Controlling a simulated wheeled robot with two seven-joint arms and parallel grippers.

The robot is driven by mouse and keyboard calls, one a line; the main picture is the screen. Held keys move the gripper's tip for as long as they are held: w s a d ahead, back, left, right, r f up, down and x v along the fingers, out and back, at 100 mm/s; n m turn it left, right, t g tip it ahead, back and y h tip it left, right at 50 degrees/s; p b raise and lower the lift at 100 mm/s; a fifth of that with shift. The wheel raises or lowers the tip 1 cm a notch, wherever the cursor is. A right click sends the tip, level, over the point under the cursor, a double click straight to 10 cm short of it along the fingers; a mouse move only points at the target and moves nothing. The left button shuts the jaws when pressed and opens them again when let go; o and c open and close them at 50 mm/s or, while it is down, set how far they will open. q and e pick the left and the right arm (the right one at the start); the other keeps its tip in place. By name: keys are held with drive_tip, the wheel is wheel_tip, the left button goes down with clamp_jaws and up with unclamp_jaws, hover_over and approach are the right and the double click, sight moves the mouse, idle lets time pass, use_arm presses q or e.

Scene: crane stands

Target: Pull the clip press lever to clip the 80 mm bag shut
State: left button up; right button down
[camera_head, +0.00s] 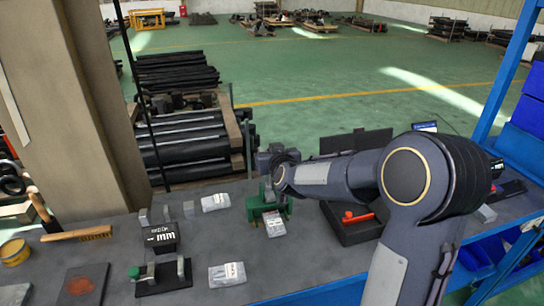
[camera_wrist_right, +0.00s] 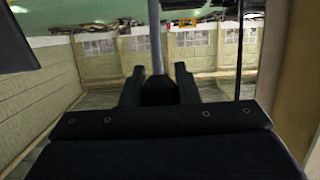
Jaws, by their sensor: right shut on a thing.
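A green clip press (camera_head: 257,206) stands on the grey bench. A labelled clear bag (camera_head: 272,228) lies at its front; I cannot read its size, nor tell whether its neck is in the press. My right gripper (camera_head: 272,160) is above the press and partly hidden by its own arm. In the right wrist view, its two dark fingers (camera_wrist_right: 158,88) are shut on a grey upright bar, which looks like the press lever (camera_wrist_right: 156,40). The lever is hidden in the head view. My left gripper is not in view.
More labelled bags lie at the back (camera_head: 215,202) and front (camera_head: 227,274). A wooden brush (camera_head: 80,234) lies farther left. A dark tray (camera_head: 345,232) with a red-handled tool is right of the press.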

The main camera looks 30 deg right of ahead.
drive_tip(key=shift+w+d, duration=0.2)
drive_tip(key=shift+w, duration=0.65)
drive_tip(key=shift+f, duration=0.1)
drive_tip(key=c, duration=1.5)
unclamp_jaws()
drive_tip(key=o, duration=0.4)
drive_tip(key=shift+w+f, duration=0.1)
drive_tip(key=shift+w, duration=0.15)
drive_tip(key=shift+s, duration=0.1)
drive_tip(key=shift+s+r, duration=0.1)
drive_tip(key=shift+r, duration=0.1)
drive_tip(key=shift+s, duration=0.2)
drive_tip(key=v, duration=0.7)
drive_tip(key=shift+s+p, duration=0.1)
drive_tip(key=shift+p, duration=0.2)
